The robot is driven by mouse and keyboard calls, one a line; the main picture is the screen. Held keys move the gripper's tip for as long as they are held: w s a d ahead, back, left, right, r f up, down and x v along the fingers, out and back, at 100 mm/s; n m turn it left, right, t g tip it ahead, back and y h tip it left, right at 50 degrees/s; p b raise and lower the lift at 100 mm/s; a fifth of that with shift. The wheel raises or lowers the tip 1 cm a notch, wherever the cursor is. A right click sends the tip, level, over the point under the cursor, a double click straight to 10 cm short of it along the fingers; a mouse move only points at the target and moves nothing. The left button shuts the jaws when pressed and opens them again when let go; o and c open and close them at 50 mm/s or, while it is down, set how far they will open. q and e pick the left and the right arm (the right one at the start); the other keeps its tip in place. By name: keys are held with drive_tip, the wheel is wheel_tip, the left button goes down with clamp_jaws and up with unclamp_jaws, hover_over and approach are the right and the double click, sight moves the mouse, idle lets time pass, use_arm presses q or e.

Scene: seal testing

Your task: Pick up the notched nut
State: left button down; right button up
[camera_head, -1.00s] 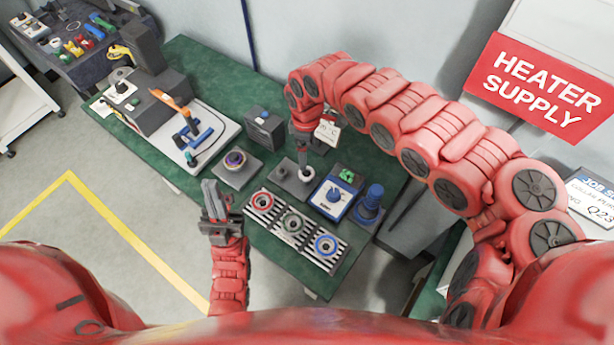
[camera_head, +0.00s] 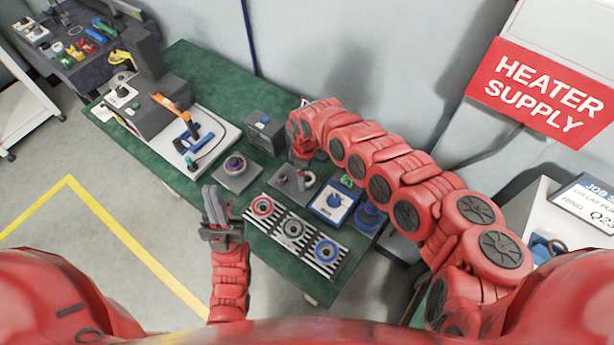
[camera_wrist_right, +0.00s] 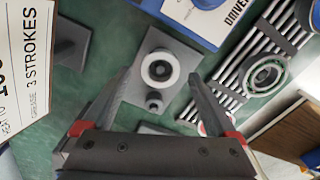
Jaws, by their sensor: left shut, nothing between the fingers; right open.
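A pale round ring with a dark centre (camera_wrist_right: 160,69), possibly the notched nut, sits on a grey plate in the right wrist view; I cannot make out its notches. A small dark peg (camera_wrist_right: 153,101) stands beside it. My right gripper (camera_wrist_right: 159,80) is open and empty, its fingers apart on either side of the ring in the picture. In the head view the grey plate (camera_head: 284,185) shows beside my right wrist, and the right fingers are hidden. My left gripper (camera_head: 214,205) is shut and empty, left of the ring rack.
A striped rack (camera_head: 268,231) holds a red, a green and a blue ring. A blue device (camera_head: 333,203) stands right of the plate, and a plate with a purple-rimmed part (camera_head: 235,165) lies left. A dark box (camera_head: 265,133) stands behind.

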drive_tip(key=shift+d+f, duration=0.1)
drive_tip(key=shift+f, duration=0.25)
clamp_jaws()
drive_tip(key=shift+r, duration=0.15)
idle(0.3)
